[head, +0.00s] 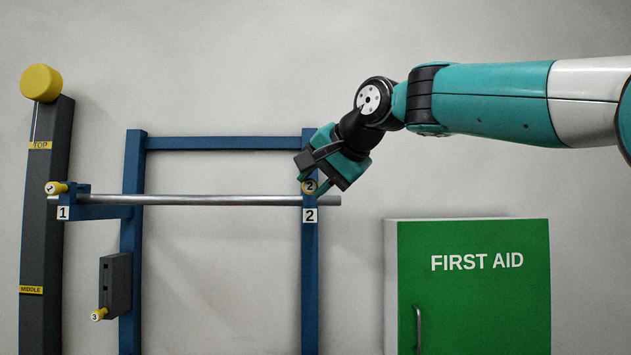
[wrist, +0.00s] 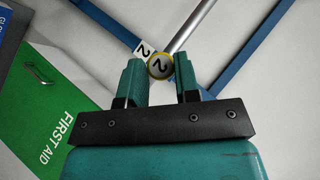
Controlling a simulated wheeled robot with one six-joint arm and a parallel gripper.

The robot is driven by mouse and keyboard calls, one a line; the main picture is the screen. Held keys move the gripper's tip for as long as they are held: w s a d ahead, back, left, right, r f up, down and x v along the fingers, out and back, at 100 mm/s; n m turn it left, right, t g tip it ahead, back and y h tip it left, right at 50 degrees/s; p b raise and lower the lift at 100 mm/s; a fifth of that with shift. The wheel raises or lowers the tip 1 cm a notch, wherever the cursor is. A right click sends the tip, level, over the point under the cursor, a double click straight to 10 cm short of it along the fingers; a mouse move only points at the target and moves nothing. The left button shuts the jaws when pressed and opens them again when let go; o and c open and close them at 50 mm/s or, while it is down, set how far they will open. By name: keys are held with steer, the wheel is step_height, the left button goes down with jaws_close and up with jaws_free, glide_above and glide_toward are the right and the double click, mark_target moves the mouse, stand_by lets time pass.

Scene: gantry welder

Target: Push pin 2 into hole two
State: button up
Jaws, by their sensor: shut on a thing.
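Pin 2 (head: 309,187) has a yellow round head marked 2. It is at the right blue post (head: 309,260), just above the white 2 label (head: 310,215) and the grey rod (head: 220,200). My gripper (head: 315,176) is shut on it. In the wrist view, the head of pin 2 (wrist: 159,67) sits between the two teal fingers of my gripper (wrist: 160,75), one on each side. Hole two is hidden behind the pin head and fingers. I cannot tell how deep the pin sits.
Pin 1 (head: 56,188) is at the left bracket, above label 1. Pin 3 (head: 99,314) is at a dark block (head: 115,285) on the left post. A green first aid cabinet (head: 474,290) stands at the lower right.

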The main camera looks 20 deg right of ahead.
steer(key=shift+d+r, duration=0.1)
stand_by(0.5)
stand_by(0.3)
steer(key=shift+w+d+p, duration=0.3)
steer(key=shift+w+p, duration=0.45)
steer(key=shift+w, duration=0.2)
steer(key=shift+w+d+p, duration=0.3)
steer(key=shift+w+p, duration=0.5)
steer(key=shift+w, duration=0.15)
steer(key=shift+w+d+p, duration=0.3)
steer(key=shift+w+p, duration=0.45)
steer(key=shift+w, duration=0.2)
steer(key=shift+w, duration=0.1)
steer(key=o, duration=1.1)
steer(key=shift+w+d, duration=0.2)
steer(key=shift+w, duration=0.05)
steer(key=b+v, duration=0.1)
steer(key=v, duration=1.6)
steer(key=shift+s+r, duration=0.15)
steer(key=shift+s, duration=0.15)
